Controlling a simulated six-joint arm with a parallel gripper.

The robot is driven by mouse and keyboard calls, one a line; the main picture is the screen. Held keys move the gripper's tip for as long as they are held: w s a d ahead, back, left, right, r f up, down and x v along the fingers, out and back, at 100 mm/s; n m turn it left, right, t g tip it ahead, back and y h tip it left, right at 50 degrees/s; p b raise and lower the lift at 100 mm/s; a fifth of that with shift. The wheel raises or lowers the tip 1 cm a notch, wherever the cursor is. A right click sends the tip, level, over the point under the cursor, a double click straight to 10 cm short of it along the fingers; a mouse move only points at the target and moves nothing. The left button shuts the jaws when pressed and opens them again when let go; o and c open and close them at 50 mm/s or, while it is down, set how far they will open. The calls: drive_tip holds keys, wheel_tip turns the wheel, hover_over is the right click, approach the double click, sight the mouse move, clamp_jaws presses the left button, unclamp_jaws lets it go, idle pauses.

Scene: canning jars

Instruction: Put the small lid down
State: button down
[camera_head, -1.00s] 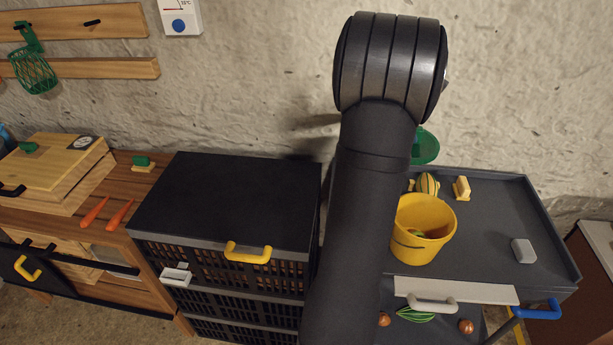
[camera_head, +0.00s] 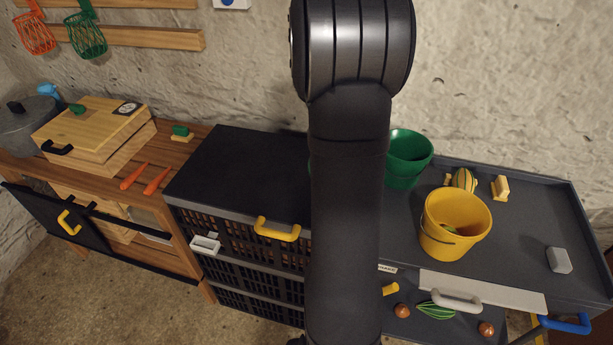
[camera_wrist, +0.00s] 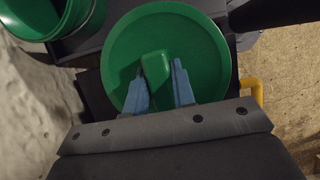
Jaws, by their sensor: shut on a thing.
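The small lid (camera_wrist: 205,50) is a round green disc with a raised green grip (camera_wrist: 155,75) at its middle. In the wrist view my gripper (camera_wrist: 160,72) has its two blue-grey fingers closed on either side of this grip. The lid appears over the dark top of the crate unit (camera_wrist: 92,95); I cannot tell whether it touches it. In the head view my arm hides the gripper and nearly all of the lid. An open green bucket (camera_head: 408,155) stands right of my arm, and also shows in the wrist view (camera_wrist: 42,18).
The black top of the crate unit (camera_head: 240,165) looks clear left of my arm. A yellow bucket (camera_head: 455,245) stands on the grey cart (camera_head: 520,260), near a yellow brush (camera_head: 500,187) and a grey block (camera_head: 559,260). A wooden box (camera_head: 95,125) sits on the left counter.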

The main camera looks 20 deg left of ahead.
drive_tip(key=a+f, duration=0.2)
drive_tip(key=a, duration=0.1)
drive_tip(key=w+a+f, duration=0.1)
drive_tip(key=a+f, duration=0.1)
drive_tip(key=a, duration=0.1)
drive_tip(key=w+a+f, duration=0.1)
drive_tip(key=a, duration=0.2)
drive_tip(key=shift+a+f, duration=0.25)
drive_tip(key=shift+f, duration=0.15)
drive_tip(key=shift+a+f, duration=0.1)
drive_tip(key=shift+f, duration=1.95)
drive_tip(key=shift+f, duration=0.15)
drive_tip(key=c, duration=1.2)
unclamp_jaws()
drive_tip(key=v, duration=1.2)
